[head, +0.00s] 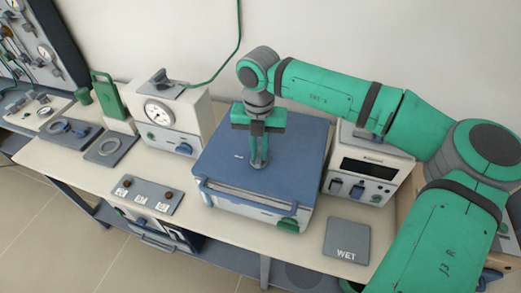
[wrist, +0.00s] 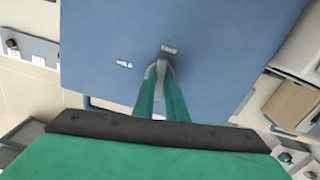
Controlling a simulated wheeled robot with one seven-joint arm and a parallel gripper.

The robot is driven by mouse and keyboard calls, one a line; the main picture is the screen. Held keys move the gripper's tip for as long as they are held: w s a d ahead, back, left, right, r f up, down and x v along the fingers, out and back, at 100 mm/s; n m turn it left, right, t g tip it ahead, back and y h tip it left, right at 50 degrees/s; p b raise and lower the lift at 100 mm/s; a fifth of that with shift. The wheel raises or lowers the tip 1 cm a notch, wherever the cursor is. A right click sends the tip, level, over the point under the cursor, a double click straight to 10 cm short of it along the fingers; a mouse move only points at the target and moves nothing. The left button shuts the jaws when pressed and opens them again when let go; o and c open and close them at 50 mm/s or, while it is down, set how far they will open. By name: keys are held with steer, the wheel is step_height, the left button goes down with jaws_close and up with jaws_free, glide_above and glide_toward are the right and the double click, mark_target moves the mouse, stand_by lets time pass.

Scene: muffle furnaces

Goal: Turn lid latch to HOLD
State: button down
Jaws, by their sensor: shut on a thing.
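A box-shaped unit with a blue lid (head: 290,150) stands mid-table in the head view. The lid also fills much of the wrist view (wrist: 225,50). My gripper (head: 258,163) points down onto the lid, its green fingers close together. In the wrist view my gripper (wrist: 162,82) is shut on a small grey lid latch (wrist: 164,66). One small pale label (wrist: 124,64) lies left of the latch and another (wrist: 169,48) just beyond it. Their words are too small to read. The fingers hide most of the latch in the head view.
A box with a round gauge (head: 160,112) stands left of the unit. A white instrument with a dark display (head: 370,165) stands to the right. A grey WET pad (head: 347,240) lies at front right. A plate with knobs (head: 147,195) lies at front left.

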steer(key=n, duration=0.3)
steer(key=shift+s+a+n, duration=0.1)
steer(key=shift+n, duration=0.2)
steer(key=n, duration=0.4)
steer(key=shift+n, duration=0.3)
steer(key=n, duration=0.5)
steer(key=shift+n, duration=0.4)
steer(key=shift+d+n, duration=0.2)
steer(key=shift+n, duration=0.6)
steer(key=shift+a, duration=0.1)
steer(key=c, duration=1.9)
jaws_free()
steer(key=shift+o, duration=0.5)
